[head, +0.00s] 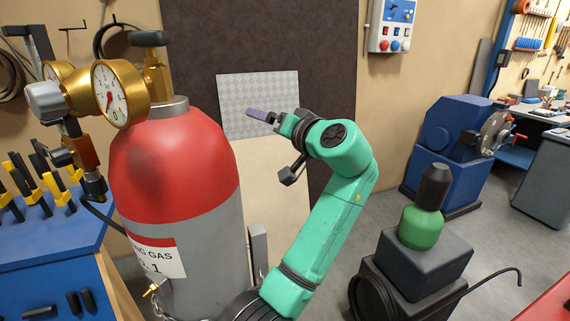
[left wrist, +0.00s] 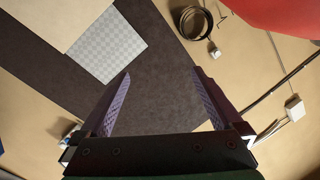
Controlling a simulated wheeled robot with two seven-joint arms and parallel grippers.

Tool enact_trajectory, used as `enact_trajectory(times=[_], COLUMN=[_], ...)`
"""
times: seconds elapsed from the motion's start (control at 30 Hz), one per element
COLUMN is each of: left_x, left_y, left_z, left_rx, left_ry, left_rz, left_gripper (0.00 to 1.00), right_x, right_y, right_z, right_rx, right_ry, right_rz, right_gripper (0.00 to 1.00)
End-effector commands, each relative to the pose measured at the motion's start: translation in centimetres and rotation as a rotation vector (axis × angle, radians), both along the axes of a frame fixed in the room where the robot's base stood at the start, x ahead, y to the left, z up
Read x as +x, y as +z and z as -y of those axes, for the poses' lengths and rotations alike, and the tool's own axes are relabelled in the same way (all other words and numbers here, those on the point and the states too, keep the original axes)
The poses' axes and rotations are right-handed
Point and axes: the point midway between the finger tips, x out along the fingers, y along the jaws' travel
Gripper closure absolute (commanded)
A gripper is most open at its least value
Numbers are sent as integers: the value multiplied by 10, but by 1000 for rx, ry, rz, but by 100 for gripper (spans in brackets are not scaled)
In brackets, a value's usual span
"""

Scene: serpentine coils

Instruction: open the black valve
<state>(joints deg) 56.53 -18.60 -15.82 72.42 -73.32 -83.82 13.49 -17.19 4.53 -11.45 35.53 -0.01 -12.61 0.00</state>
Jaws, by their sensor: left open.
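The black valve (head: 150,39) is a dark knob on top of the brass stem of a red and grey gas cylinder (head: 187,165), at the upper left of the head view. My left gripper (head: 254,113) is to the right of the cylinder and lower than the knob, apart from both. In the left wrist view its two purple-padded fingers (left wrist: 161,74) stand wide apart with nothing between them. Part of the red cylinder (left wrist: 275,15) shows at the upper right there. The knob is not seen in that view. My right gripper is not in view.
Brass gauges (head: 111,93) stick out left of the valve stem. A blue workbench (head: 60,240) with clamps stands at the left. A dark panel (head: 258,40) with a checkered plate (head: 270,88) is behind my gripper. A blue machine (head: 445,145) stands at the right.

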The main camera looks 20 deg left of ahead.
Motion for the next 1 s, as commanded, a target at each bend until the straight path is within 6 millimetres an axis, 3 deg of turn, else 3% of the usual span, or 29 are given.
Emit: enact_trajectory(times=[0.5,0.67,1.0], left_x=[48,51,51], left_y=[-109,-121,-121], left_z=[10,12,12], left_rx=[15,13,14], left_ry=[-164,-181,-182], left_rz=[-221,-243,-242], left_gripper=[0,0,0], right_x=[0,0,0], right_y=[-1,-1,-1], right_z=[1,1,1], right_rx=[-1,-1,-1], right_ry=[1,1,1], right_rz=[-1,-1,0], right_gripper=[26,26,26])
